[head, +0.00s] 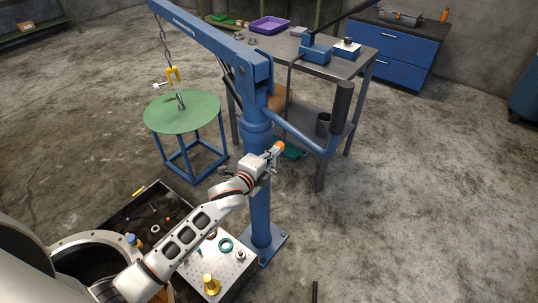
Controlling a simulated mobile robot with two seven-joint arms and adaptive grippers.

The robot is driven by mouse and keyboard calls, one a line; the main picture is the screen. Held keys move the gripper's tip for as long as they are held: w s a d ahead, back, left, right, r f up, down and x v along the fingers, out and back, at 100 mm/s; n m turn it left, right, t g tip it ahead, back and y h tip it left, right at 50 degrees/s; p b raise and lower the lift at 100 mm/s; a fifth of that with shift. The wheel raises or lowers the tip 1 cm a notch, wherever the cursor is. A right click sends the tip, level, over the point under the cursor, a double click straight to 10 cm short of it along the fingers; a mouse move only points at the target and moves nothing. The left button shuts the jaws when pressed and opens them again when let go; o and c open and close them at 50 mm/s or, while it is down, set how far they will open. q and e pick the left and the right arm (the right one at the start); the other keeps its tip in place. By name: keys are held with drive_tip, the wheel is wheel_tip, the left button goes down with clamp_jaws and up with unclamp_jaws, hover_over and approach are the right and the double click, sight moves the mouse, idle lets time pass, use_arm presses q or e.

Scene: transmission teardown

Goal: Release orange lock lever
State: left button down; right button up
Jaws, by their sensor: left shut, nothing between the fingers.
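The orange lock lever (280,146) shows as a small orange tip beside the blue crane post (258,185). My left gripper (274,155) reaches up from the lower left, in front of the post, with its fingertips at the orange tip. The gripper looks shut, with nothing held between its fingers. Whether the fingers touch the lever cannot be told at this size, and the rest of the lever is hidden. My right gripper is not in view.
The crane's blue boom (205,30) carries a chain with a yellow shackle (173,75) above a round green table (190,118). A blue handle arm with a dark grip (341,105) stands right of the post. A grey workbench (340,68) is behind.

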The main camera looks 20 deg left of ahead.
use_arm(q)
drive_tip(key=shift+w+d+r+g+p, duration=0.1)
drive_tip(key=shift+w+r+g+p, duration=0.55)
drive_tip(key=shift+p, duration=0.4)
drive_tip(key=shift+w+d+r+y+p, duration=0.15)
drive_tip(key=shift+w+y+p, duration=0.15)
drive_tip(key=shift+p, duration=0.3)
drive_tip(key=shift+w+d+f+p, duration=0.1)
drive_tip(key=shift+w+f+p, duration=0.15)
drive_tip(key=shift+p, duration=0.1)
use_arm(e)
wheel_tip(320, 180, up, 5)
use_arm(q)
drive_tip(key=d+f+b+x, duration=0.1)
drive_tip(key=d+b+x, duration=0.1)
drive_tip(key=x, duration=0.9)
drive_tip(key=shift+s+b, duration=0.4)
drive_tip(key=shift+b, duration=0.1)
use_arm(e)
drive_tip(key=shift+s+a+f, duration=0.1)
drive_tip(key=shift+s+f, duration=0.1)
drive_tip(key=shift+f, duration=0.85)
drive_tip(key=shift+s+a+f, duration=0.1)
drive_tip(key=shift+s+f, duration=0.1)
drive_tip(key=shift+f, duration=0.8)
use_arm(q)
drive_tip(key=shift+a, duration=0.15)
drive_tip(key=v, duration=1.2)
